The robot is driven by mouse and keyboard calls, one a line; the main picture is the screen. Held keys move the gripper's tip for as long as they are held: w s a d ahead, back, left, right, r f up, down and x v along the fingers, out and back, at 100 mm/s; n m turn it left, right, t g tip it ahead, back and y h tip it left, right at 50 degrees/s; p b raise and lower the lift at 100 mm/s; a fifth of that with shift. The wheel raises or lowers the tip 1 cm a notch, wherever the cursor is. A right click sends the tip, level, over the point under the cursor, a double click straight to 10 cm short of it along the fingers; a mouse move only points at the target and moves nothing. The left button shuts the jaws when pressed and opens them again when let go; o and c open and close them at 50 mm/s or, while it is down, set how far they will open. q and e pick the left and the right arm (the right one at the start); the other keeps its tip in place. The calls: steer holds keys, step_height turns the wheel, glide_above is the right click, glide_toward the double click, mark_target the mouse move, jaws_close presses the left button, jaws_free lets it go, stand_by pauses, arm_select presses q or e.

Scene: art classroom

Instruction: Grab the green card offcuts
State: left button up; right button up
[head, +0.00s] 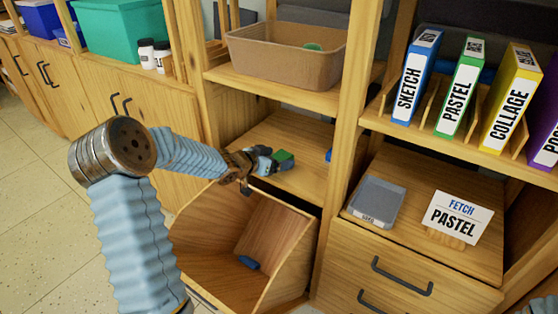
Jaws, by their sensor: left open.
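A small green piece (284,155), which looks like the green card offcuts, is on the middle shelf of the wooden unit. My left gripper (268,161) reaches in over that shelf from the left. It is open, with its fingers right beside the green piece and partly hiding it. I cannot tell whether they touch it. Another green item (313,47) shows inside the brown bin (285,68) on the shelf above. My right gripper is not in view.
Below the shelf, a tilted-out wooden bin (290,262) holds a blue piece (249,262). A grey tray (377,201) and a "FETCH PASTEL" sign (457,217) stand on the right. Labelled binders (458,87) fill the upper right shelf. An upright post (345,130) divides the shelves.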

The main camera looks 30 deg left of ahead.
arm_select(q)
steer(key=shift+c, duration=0.4)
steer(key=c, duration=1)
steer(key=shift+o, duration=0.2)
steer(key=shift+r, duration=0.15)
